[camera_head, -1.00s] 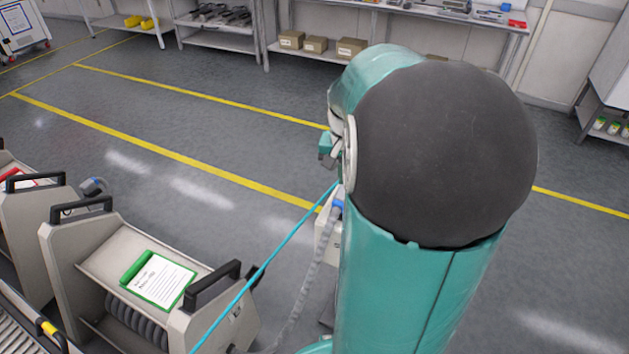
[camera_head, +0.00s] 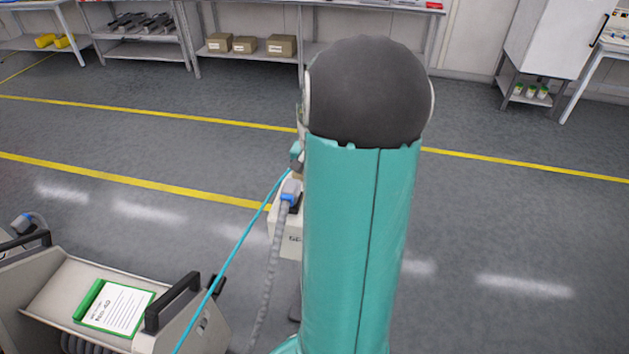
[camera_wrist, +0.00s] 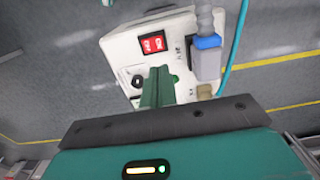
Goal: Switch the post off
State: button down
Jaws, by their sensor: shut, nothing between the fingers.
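The post (camera_head: 287,240) is a pale box, partly hidden behind my arm in the head view. In the wrist view its white face (camera_wrist: 117,50) holds a red switch (camera_wrist: 153,43) with white markings, too small to read. A grey and blue plug (camera_wrist: 207,60) with a grey hose sits right of the switch. My gripper (camera_wrist: 159,74) is shut and empty, its green fingers in front of the post's face just below the switch in the picture. I cannot tell whether they touch it. In the head view the gripper (camera_head: 296,156) shows only partly beside my arm.
A feeder trolley (camera_head: 50,285) with a green-edged card (camera_head: 115,308) stands at the lower left. A grey hose (camera_head: 269,270) and a teal cable (camera_head: 235,255) run down near the post. Shelving (camera_head: 250,58) stands along the back. The floor on the right is clear.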

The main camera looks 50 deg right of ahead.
notch_tip(320, 180, down, 11)
jog(key=shift+r, duration=0.1)
jog(key=shift+a, duration=0.1)
dwell(0.6)
jog(key=shift+s+d+r, duration=0.15)
jog(key=shift+s+d, duration=0.15)
jog(key=shift+s, duration=0.35)
jog(key=shift+w+r, duration=0.2)
jog(key=shift+r, duration=0.25)
notch_tip(320, 180, up, 13)
jog(key=w+a, duration=0.1)
jog(key=w, duration=0.1)
jog(key=shift+w+a, duration=0.1)
dwell(0.5)
